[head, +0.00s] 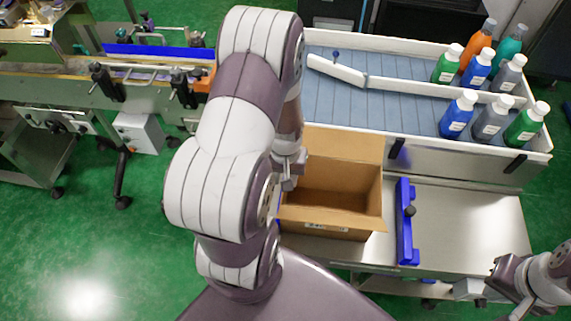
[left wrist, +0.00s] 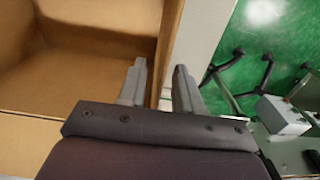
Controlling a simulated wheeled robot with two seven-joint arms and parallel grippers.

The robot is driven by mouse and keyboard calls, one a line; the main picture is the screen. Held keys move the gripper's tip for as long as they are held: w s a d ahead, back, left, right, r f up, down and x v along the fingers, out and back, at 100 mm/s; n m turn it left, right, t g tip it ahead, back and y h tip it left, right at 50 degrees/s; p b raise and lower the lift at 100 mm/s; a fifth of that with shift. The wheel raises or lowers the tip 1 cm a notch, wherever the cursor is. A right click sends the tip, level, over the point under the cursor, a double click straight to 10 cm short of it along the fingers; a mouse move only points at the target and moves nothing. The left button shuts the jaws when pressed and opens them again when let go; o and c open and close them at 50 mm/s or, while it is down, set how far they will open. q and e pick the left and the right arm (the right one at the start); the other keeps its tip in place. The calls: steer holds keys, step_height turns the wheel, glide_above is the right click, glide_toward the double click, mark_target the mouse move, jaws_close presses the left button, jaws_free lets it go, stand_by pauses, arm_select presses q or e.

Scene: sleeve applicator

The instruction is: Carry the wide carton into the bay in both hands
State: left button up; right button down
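The wide carton (head: 335,228) is an open brown box standing upright on the steel shelf, empty as far as I see, with a flap raised at its back. It also fills the left of the left wrist view (left wrist: 90,65). My left gripper (left wrist: 158,75) is open, one finger on the inner side of the carton's left wall and one outside it. In the head view my left arm mostly hides this gripper (head: 290,178). My right gripper (head: 470,292) is at the far right, apart from the carton; its finger gap is too small to judge. I cannot tell which place is the bay.
A blue bar with a black knob (head: 405,225) stands just right of the carton. The steel shelf (head: 465,215) is clear right of it. Behind is a white-rimmed tray (head: 420,118) with several bottles at its right end. A conveyor (head: 140,85) stands at the left.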

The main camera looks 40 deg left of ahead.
arm_select(q)
step_height(320, 180, down, 2)
steer(key=shift+f, duration=0.15)
jaws_close()
steer(key=shift+o, duration=0.4)
jaws_free()
step_height(320, 180, up, 13)
steer(key=shift+f+p, duration=0.1)
steer(key=shift+p, duration=0.35)
